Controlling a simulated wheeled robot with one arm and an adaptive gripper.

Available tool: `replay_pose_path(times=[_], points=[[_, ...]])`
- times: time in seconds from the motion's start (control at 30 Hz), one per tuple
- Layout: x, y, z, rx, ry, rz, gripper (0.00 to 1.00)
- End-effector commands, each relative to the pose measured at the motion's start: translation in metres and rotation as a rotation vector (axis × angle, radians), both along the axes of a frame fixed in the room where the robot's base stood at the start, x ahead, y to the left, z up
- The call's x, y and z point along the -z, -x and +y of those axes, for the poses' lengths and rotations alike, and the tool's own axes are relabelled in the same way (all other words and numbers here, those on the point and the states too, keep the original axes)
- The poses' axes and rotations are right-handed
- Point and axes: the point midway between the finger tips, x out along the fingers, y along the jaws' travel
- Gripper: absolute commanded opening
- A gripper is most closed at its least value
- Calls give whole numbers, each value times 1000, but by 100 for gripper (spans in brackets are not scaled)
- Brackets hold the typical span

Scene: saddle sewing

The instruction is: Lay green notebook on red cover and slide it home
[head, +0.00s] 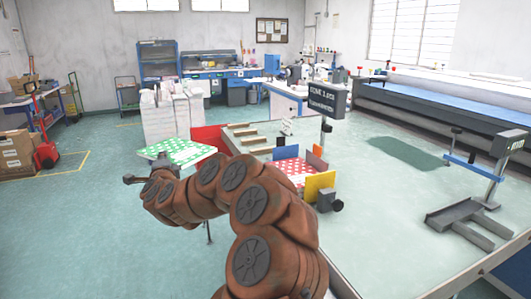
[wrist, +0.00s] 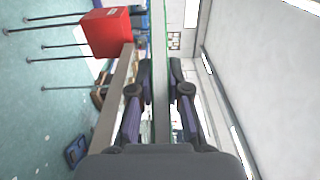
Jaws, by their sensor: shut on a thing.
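The green notebook (head: 178,151), with pale dots, is held out over the floor left of the table, lying roughly flat in the head view. In the wrist view the notebook (wrist: 161,100) shows edge-on as a thin pale strip between the two fingers. My gripper (wrist: 160,72) is shut on it; in the head view the arm largely hides the gripper. The red cover (head: 293,167), with white dots, lies on the table among upright coloured plates, well right of the notebook. My arm hides part of the area in front of it.
A yellow plate (head: 320,186) and a blue plate (head: 280,153) stand by the cover. A dark sign (head: 313,97) rises behind it. A red bin (head: 207,134) stands at the table's left edge, near the notebook.

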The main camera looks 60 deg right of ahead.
Motion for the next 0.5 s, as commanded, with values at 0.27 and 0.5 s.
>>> replay_pose_path(times=[0.27,0.5], points=[[-27,73,-110,256,-3,-1,0],[-40,152,-191,475,-4,2,0]])
